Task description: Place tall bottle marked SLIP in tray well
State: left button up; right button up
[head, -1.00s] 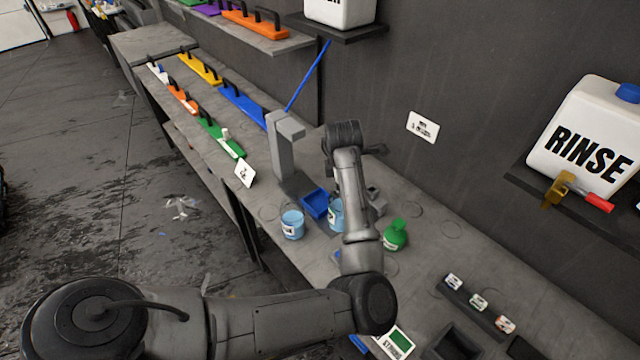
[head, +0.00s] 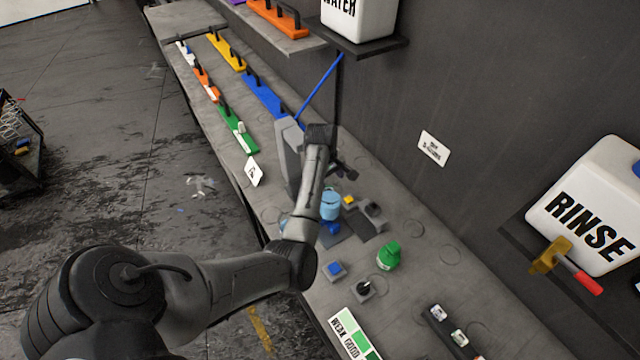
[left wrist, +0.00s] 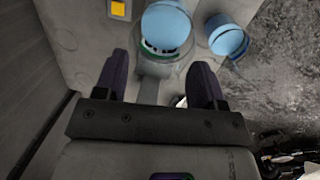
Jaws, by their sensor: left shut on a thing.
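A light blue bottle (head: 330,203) with a label, too small to read, stands out in the middle of the head view. It also shows beyond the fingertips in the left wrist view (left wrist: 165,25). I cannot make out SLIP on either one, nor a clear tray well. My right gripper is out of view.
A green bottle (head: 388,256) stands on the bench, right of my arm. A grey stand (head: 286,150) is behind my wrist. Small blocks, a printed card (head: 352,333) and a dark rack (head: 450,333) are nearer. A RINSE jug (head: 590,205) is on the wall shelf.

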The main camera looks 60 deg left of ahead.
pick_arm(q)
jog(key=a+f, duration=0.4)
jog(key=f, duration=0.2)
jog(key=shift+s+a+f+p, duration=0.25)
jog(key=shift+a+f+p, duration=0.15)
jog(key=shift+p, duration=0.05)
jog(key=shift+f, duration=0.1)
jog(key=o, duration=1.4)
jog(key=shift+c, duration=0.2)
